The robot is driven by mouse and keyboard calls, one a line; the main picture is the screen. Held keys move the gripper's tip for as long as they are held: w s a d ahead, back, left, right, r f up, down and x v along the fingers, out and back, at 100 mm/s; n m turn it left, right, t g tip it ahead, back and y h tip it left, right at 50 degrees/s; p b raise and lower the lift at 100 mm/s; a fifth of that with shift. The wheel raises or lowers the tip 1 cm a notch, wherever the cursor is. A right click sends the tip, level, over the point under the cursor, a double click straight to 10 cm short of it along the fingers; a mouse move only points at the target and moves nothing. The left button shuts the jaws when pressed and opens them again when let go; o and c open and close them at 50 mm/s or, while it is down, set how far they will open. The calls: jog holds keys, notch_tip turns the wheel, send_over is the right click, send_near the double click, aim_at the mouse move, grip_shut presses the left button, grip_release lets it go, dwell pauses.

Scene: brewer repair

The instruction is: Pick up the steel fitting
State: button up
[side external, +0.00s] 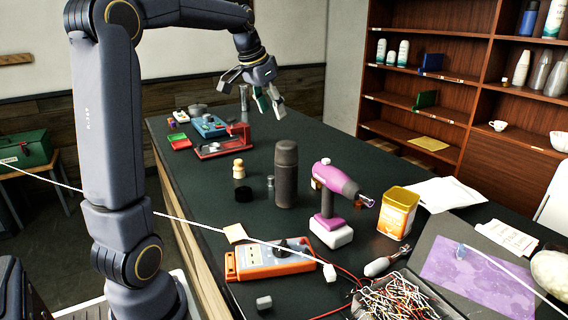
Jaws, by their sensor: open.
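A small upright metallic cylinder (270,184) stands on the dark bench top, just left of a dark grey bottle; it may be the steel fitting. Another slim metallic piece (244,98) shows beneath and between the fingers of my gripper, and I cannot tell which of the two is the fitting. My gripper (252,100) is open over the far part of the bench, tilted downward. I cannot tell whether it touches the slim piece.
The dark bottle (286,174), a pink power tool (329,200) and a yellow tin (397,212) stand mid-bench. A red-based device (222,147) lies below my gripper. An orange meter (268,260) and tangled wires (400,302) crowd the near end.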

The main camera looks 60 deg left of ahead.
jog(key=a+f+n, duration=0.1)
jog(key=a+f, duration=0.2)
jog(key=a, duration=0.9)
send_near(271, 177)
jog(key=x, duration=0.4)
jog(key=shift+w+a+f, duration=0.1)
jog(key=shift+w+a, duration=0.05)
jog(key=shift+w, duration=0.05)
jog(key=x, duration=0.6)
jog(key=shift+s, duration=0.1)
grip_shut()
